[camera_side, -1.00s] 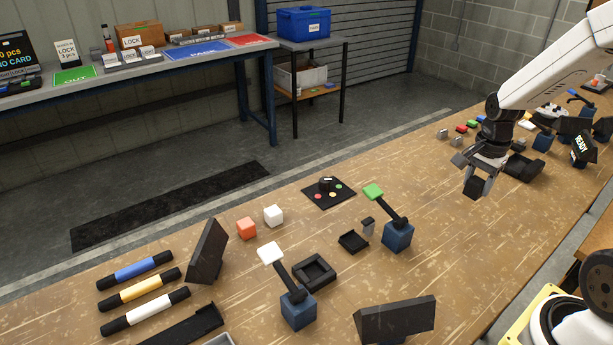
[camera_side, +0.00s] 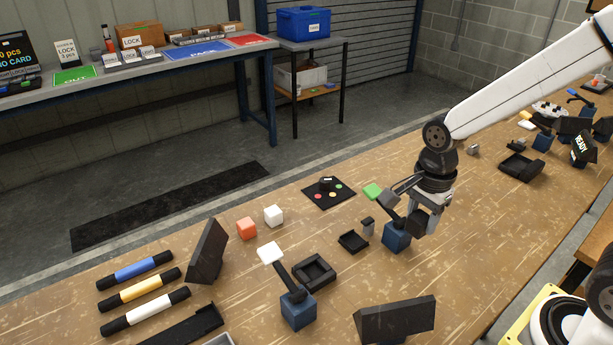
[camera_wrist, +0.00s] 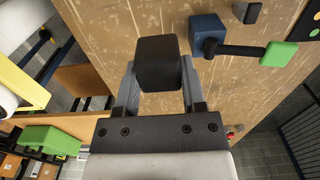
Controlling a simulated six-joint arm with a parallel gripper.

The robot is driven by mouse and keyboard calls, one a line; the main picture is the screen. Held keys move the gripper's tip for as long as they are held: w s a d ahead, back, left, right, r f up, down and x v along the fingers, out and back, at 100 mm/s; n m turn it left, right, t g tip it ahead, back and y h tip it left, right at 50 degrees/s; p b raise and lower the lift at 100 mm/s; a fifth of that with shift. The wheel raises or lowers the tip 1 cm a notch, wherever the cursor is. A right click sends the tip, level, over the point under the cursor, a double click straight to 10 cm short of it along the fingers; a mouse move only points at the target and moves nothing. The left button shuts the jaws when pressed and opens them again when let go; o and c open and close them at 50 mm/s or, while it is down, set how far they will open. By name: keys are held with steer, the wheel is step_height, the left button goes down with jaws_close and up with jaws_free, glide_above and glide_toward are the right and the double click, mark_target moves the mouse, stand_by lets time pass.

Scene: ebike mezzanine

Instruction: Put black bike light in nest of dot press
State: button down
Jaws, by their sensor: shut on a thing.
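My gripper (camera_side: 428,212) is shut on a black block-shaped bike light, which also shows between the fingers in the wrist view (camera_wrist: 157,62). It holds the light above the bench, beside a press with a blue base (camera_side: 397,237) and a green-tipped lever (camera_side: 373,191). That press also shows in the wrist view (camera_wrist: 207,30). A small black open tray (camera_side: 353,242) lies left of it. A second press has a blue base (camera_side: 298,310) and a white-tipped lever (camera_side: 270,253), with a larger black square nest (camera_side: 314,271) beside it. I cannot tell which is the dot press.
A black card with coloured dots (camera_side: 328,193) lies behind the trays. White (camera_side: 273,215) and orange (camera_side: 246,228) cubes stand left of it. A dark slanted panel (camera_side: 396,321) stands at the front. A small grey-black post (camera_side: 368,226) stands between the small tray and green-tipped press.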

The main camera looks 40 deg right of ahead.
steer(key=shift+s+a, duration=0.3)
steer(key=shift+a, duration=0.45)
steer(key=shift+w, duration=0.15)
steer(key=w+f, duration=0.4)
steer(key=w, duration=0.5)
glide_above(355, 241)
steer(key=s, duration=0.1)
step_height(355, 241, down, 4)
steer(key=shift+s+f, duration=0.1)
steer(key=shift+f, duration=0.15)
steer(key=shift+w+f, duration=0.35)
steer(key=shift+f, duration=0.05)
steer(key=shift+w+f, duration=0.25)
steer(key=shift+f, duration=1.6)
steer(key=shift+f, duration=0.1)
